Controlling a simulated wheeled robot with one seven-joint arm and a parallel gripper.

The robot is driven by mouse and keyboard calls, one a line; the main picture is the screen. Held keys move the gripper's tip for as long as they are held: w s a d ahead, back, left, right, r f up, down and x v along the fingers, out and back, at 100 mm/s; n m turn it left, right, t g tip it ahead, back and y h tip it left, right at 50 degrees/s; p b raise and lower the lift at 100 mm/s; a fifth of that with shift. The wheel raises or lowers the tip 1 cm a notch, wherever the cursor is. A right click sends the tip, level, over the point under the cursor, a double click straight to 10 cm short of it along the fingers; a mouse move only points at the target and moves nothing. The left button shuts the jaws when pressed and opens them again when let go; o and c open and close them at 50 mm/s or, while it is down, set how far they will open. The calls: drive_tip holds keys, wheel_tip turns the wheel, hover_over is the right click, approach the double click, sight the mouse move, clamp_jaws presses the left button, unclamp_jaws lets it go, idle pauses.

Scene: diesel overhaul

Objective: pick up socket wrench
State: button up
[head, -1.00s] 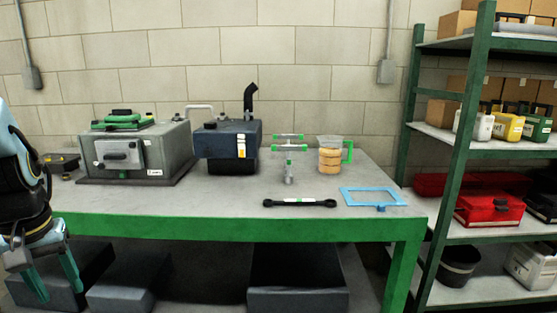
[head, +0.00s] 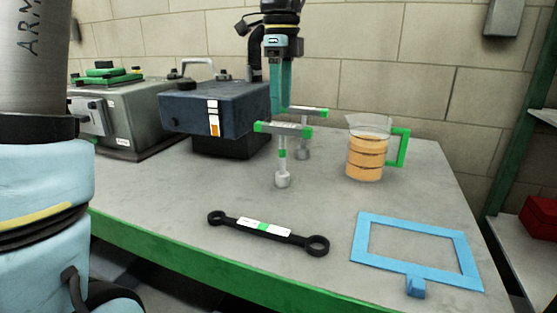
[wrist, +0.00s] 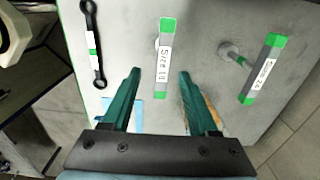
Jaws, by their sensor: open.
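Two T-handled socket wrenches stand upright on the workbench, each with a grey bar, green ends and a shaft below. The nearer socket wrench (head: 283,130) also shows in the wrist view (wrist: 165,50), with a white size label whose last digits are hard to read. The farther one (head: 306,112) shows at right in the wrist view (wrist: 262,70). My gripper (head: 281,108) points down over the nearer handle. In the wrist view my gripper (wrist: 159,72) has its teal fingers spread on either side of that handle, empty. I cannot tell the exact height gap.
A black ring spanner (head: 268,232) lies near the front edge. A measuring jug of orange liquid (head: 367,150) stands right, with a flat blue frame (head: 375,262) before it. A dark blue machine (head: 200,108) stands close on the left.

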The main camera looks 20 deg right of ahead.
sight(282, 133)
drive_tip(key=f, duration=0.9)
drive_tip(key=shift+w+d+f+p, duration=0.15)
drive_tip(key=shift+d+f+p, duration=0.1)
drive_tip(key=shift+f+p, duration=0.15)
drive_tip(key=shift+c, duration=0.3)
clamp_jaws()
idle(0.7)
